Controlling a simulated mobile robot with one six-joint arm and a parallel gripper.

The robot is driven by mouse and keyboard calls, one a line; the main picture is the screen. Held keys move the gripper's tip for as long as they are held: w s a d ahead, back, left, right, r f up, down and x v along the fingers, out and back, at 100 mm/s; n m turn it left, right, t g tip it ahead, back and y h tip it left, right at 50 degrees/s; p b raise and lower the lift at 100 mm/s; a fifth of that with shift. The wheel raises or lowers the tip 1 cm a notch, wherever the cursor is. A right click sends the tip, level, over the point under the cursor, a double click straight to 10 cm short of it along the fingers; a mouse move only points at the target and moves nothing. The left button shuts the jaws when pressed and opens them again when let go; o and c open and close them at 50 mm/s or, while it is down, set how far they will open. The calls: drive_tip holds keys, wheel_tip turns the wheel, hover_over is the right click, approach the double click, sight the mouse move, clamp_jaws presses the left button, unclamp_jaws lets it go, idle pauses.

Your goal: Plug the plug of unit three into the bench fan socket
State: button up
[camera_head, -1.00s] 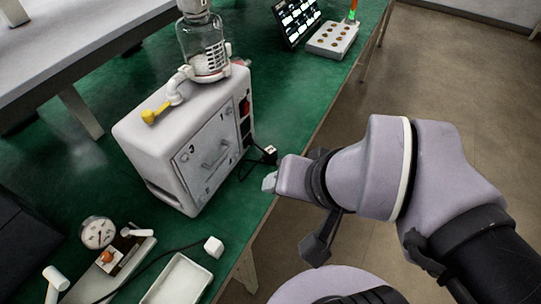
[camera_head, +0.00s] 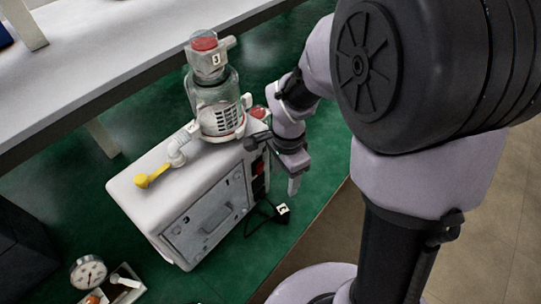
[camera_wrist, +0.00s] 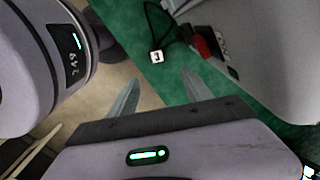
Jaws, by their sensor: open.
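Unit three is a white box (camera_head: 150,210) on the green bench, with a clear canister (camera_head: 212,105) on top marked 3. A white-tagged plug (camera_head: 282,209) on a black cable lies on the bench beside its right side; the plug also shows in the wrist view (camera_wrist: 156,57). My gripper (camera_head: 293,186) points down above the bench, just behind the plug in the head view. It is open and empty. In the wrist view its two fingers (camera_wrist: 160,93) are apart, with the plug beyond the tips, not between them. I cannot identify the bench fan socket.
A red switch (camera_wrist: 204,45) sits on the unit's side close to my gripper. A yellow-handled valve (camera_head: 152,177) is on its top. A gauge (camera_head: 88,272) stands at lower left. A grey shelf (camera_head: 110,60) overhangs the back. The bench edge is at right.

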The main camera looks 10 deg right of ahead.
drive_tip(key=b, duration=0.5)
approach(283, 209)
wheel_tip(283, 209, down, 6)
drive_tip(key=shift+a+r, duration=0.15)
drive_tip(key=shift+r, duration=0.1)
wheel_tip(283, 209, down, 6)
drive_tip(key=b, duration=0.3)
drive_tip(key=shift+r, duration=0.4)
drive_tip(key=shift+c, duration=0.5)
clamp_jaws()
drive_tip(key=shift+r, duration=0.1)
